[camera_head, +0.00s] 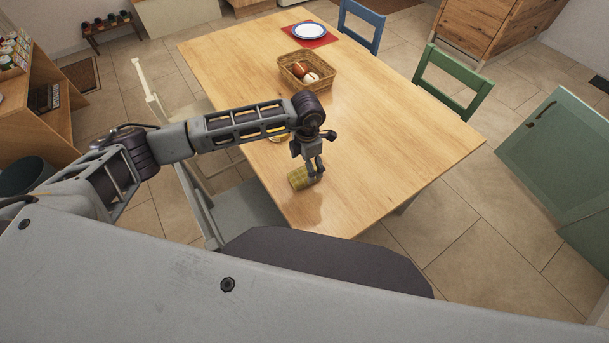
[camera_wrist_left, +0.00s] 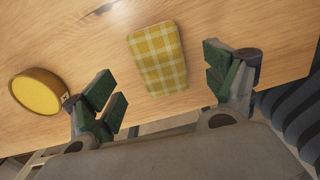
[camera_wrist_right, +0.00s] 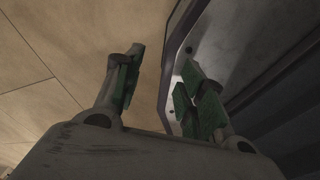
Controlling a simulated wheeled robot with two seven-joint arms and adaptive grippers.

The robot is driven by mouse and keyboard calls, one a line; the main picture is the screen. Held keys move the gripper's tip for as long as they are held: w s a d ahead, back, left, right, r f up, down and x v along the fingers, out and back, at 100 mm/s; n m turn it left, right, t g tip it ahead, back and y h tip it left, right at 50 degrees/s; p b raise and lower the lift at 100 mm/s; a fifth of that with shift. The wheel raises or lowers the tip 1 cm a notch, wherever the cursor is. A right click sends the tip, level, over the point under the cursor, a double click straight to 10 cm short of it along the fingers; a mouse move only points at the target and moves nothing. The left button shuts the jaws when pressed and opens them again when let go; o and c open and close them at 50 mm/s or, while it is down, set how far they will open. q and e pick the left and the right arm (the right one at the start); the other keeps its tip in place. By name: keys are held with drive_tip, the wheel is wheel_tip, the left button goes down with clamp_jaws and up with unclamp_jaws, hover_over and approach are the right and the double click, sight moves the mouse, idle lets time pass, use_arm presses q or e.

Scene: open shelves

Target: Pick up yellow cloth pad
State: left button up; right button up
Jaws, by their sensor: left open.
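The yellow checked cloth pad (camera_head: 299,180) lies on the wooden table near its front left edge. In the left wrist view the cloth pad (camera_wrist_left: 158,58) lies flat between and beyond my open fingers. My left gripper (camera_head: 316,178) is over the table right at the pad, with the fingers pointing down; it also shows in the left wrist view (camera_wrist_left: 168,92). It is open, with nothing between its fingers. My right gripper (camera_wrist_right: 158,92) shows only in its own wrist view, open and empty, above the tiled floor beside my body.
A round yellow-topped container (camera_wrist_left: 38,92) stands on the table left of the pad, mostly hidden by my arm in the head view. A wicker basket (camera_head: 291,79) with a few round items and a plate (camera_head: 309,31) on a red mat are farther back. The table's right half is clear.

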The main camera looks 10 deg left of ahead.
sight(305, 173)
use_arm(q)
drive_tip(key=shift+f, duration=0.3)
drive_tip(key=shift+s+a+f, duration=0.15)
drive_tip(key=shift+f, duration=0.45)
wheel_tip(305, 173, down, 3)
drive_tip(key=shift+s+a+r+p, duration=0.1)
drive_tip(key=shift+a+p, duration=0.05)
drive_tip(key=shift+p, duration=0.3)
drive_tip(key=shift+f, duration=0.45)
drive_tip(key=shift+c, duration=0.8)
drive_tip(key=c, duration=0.9)
use_arm(e)
drive_tip(key=shift+w+a+r, duration=0.2)
drive_tip(key=shift+w+r, duration=0.35)
drive_tip(key=shift+w, duration=0.05)
